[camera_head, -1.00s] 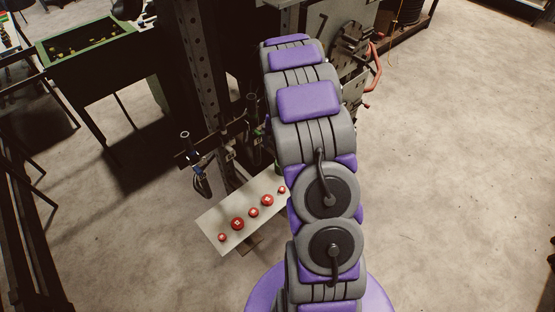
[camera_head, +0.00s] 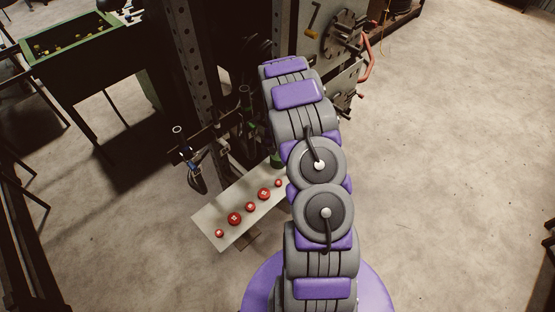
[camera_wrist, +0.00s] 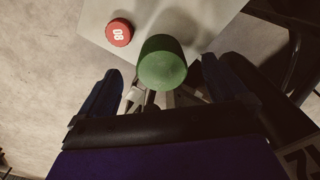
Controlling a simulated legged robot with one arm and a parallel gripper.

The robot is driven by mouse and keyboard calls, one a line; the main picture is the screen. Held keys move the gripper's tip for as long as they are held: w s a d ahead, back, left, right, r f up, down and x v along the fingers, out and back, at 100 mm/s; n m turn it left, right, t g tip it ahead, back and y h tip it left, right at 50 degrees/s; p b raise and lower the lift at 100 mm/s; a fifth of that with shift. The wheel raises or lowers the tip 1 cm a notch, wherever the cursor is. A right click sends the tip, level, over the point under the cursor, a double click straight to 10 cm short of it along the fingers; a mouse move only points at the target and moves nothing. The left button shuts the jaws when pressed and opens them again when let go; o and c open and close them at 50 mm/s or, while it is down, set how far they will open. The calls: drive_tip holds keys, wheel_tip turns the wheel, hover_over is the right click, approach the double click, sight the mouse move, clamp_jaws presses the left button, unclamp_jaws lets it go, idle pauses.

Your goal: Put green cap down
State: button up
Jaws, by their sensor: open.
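The green cap (camera_wrist: 163,62) is a short green cylinder in the wrist view, at the edge of the light-coloured board (camera_wrist: 92,22). A bit of green (camera_head: 276,158) also shows beside my arm at the board's far end in the head view. My gripper (camera_wrist: 160,85) is open, its two dark fingers apart on either side of and short of the cap. The fingers do not appear to touch it. In the head view my arm hides the gripper.
Several red caps stand in a row on the board, among them a large one (camera_head: 234,218) and one marked 08 (camera_wrist: 119,32). A dark machine frame (camera_head: 205,80) stands behind. A green bin (camera_head: 80,60) is at the upper left. Floor at the right (camera_head: 450,180) is clear.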

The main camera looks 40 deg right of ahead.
drive_tip(key=shift+w+d+f, duration=0.1)
drive_tip(key=shift+d+f, duration=0.1)
drive_tip(key=shift+f, duration=0.25)
drive_tip(key=shift+w+d+f, duration=0.1)
drive_tip(key=shift+d+f, duration=0.1)
drive_tip(key=shift+f, duration=0.25)
drive_tip(key=f, duration=0.2)
drive_tip(key=f+b, duration=0.1)
drive_tip(key=f, duration=0.1)
drive_tip(key=shift+w+f, duration=0.1)
drive_tip(key=shift+w, duration=0.2)
drive_tip(key=c, duration=1.1)
